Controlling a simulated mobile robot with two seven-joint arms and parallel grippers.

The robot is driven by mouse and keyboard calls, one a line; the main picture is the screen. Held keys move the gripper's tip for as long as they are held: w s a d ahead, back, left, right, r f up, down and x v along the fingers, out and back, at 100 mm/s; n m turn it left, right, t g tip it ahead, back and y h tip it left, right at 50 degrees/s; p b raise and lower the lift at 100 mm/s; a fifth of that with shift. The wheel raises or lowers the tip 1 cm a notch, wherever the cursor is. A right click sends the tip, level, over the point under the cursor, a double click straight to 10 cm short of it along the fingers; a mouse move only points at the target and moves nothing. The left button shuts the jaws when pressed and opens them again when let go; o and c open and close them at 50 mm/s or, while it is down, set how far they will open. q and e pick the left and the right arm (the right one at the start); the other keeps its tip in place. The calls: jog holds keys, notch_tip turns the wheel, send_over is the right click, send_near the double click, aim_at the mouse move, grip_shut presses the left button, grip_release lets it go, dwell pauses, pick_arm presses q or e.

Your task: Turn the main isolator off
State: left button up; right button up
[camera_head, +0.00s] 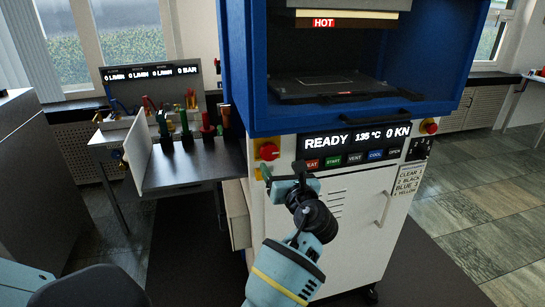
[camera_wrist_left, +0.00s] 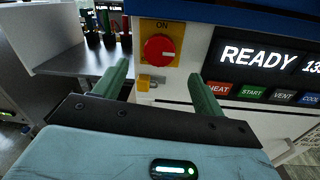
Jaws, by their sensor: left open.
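The main isolator is a round red knob (camera_head: 268,151) on a yellow plate at the upper left of the press's white front. In the left wrist view the red knob (camera_wrist_left: 159,48) is near the top centre, with "ON" printed above it on the yellow plate (camera_wrist_left: 178,30). My left gripper (camera_head: 282,172) is open and empty, just below and in front of the knob. In the left wrist view its two green fingers stand apart, left and right of the knob's position. I cannot tell whether either touches anything. My right gripper is not in view.
The press display (camera_head: 357,140) reads READY, 135 °C, 0 KN, with a button row below. A blue press frame (camera_head: 256,65) overhangs above. Another red knob (camera_head: 430,127) sits at the right. A side shelf (camera_head: 190,168) with coloured-handled tools stands left. A yellow tab (camera_wrist_left: 143,84) is below the isolator.

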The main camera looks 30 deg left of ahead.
aim_at(271, 153)
pick_arm(q)
jog(key=shift+x, duration=3.95)
jog(key=shift+r, duration=0.1)
jog(key=c, duration=1)
